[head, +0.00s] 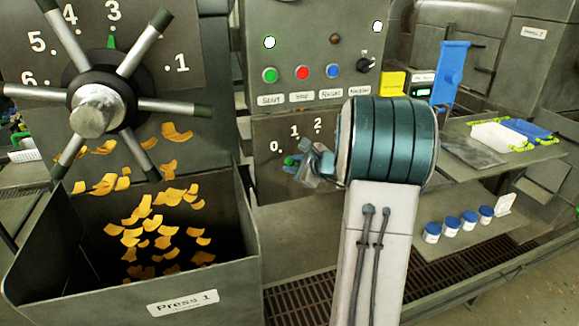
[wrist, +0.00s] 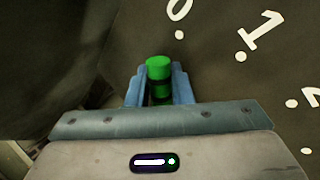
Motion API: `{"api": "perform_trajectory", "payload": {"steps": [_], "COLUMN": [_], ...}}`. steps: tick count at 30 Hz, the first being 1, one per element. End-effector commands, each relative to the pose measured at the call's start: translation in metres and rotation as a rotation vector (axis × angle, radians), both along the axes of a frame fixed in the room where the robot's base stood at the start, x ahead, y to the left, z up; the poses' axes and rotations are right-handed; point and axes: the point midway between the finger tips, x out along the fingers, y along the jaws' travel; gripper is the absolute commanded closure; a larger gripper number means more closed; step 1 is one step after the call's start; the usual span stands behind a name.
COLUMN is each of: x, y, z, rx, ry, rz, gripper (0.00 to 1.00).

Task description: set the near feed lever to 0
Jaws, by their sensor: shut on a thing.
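The near feed lever has a green knob (head: 290,161) and shows below the 0 on its dial plate (head: 268,132). In the wrist view the green knob (wrist: 159,68) is beside the dot of the 0, with the 1 and its dot farther right. My gripper (head: 306,166) is at the lever, and its blue fingers (wrist: 160,90) are shut on it, one on each side. The lever's shaft and pivot are hidden by my gripper and arm. I cannot tell whether the lever lines up exactly with the 0 dot.
A panel (head: 318,52) with green, red and blue buttons is above the dial. A spoked handwheel (head: 98,105) stands at left over a bin (head: 205,277) labelled Press 1, with orange flakes about it. A shelf (head: 470,238) with several blue-capped jars is at right.

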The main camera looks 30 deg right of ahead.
Motion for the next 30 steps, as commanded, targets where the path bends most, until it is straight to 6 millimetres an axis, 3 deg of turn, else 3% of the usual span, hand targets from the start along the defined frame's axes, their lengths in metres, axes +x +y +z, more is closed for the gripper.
{"api": "perform_trajectory", "payload": {"steps": [5,6,7,19,30], "x": [0.0,0.0,0.0,-0.007,-0.076], "y": [0.001,0.001,0.001,-0.001,-0.021], "z": [-0.001,-0.001,-0.001,0.002,0.033], "rx": [-0.003,-0.002,-0.002,-0.001,-0.004], "ry": [0.003,0.003,0.003,0.002,0.0], "rz": [0.002,0.002,0.002,0.003,-0.001], "gripper": [1.0,0.78,0.73,0.73,0.73]}}
